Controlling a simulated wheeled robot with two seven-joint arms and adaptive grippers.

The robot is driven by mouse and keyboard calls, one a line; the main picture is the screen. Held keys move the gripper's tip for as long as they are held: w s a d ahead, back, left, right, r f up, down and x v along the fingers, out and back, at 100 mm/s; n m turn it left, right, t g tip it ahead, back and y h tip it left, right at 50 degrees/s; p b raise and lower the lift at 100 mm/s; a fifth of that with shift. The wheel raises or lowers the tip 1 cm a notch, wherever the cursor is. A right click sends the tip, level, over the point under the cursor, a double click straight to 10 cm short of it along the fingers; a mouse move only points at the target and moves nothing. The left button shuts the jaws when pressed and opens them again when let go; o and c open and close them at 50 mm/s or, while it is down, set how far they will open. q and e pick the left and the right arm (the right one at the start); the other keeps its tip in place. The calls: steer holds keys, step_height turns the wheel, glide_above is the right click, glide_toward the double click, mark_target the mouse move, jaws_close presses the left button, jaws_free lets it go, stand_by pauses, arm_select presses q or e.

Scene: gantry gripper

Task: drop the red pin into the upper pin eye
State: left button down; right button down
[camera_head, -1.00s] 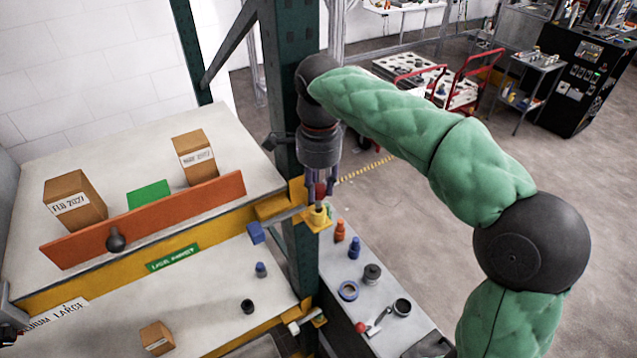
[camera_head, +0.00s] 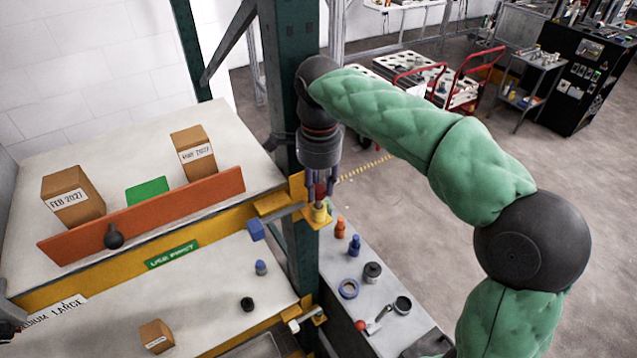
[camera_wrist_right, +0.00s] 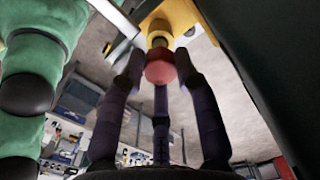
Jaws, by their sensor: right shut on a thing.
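The red pin (camera_head: 320,190) is upright between the fingers of my right gripper (camera_head: 321,184), which is shut on its red head. The yellow upper pin eye (camera_head: 320,213) sits directly below, on the corner of the upper shelf by the green post. In the right wrist view the red pin head (camera_wrist_right: 160,68) lies between the dark fingers, in line with the yellow eye (camera_wrist_right: 177,14).
A green post (camera_head: 291,60) stands close behind the gripper. The upper shelf (camera_head: 100,150) holds boxes behind an orange board (camera_head: 150,215). A blue block (camera_head: 256,229) is near the eye. A grey bench (camera_head: 350,312) with small parts stands below right.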

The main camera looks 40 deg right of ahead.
mark_target(319, 188)
steer(key=shift+f+b, duration=1.2)
steer(key=shift+f, duration=0.5)
steer(key=c, duration=1)
jaws_free()
steer(key=shift+o, duration=0.9)
steer(key=shift+d, duration=0.15)
step_height(319, 188, up, 12)
steer(key=shift+s, duration=0.1)
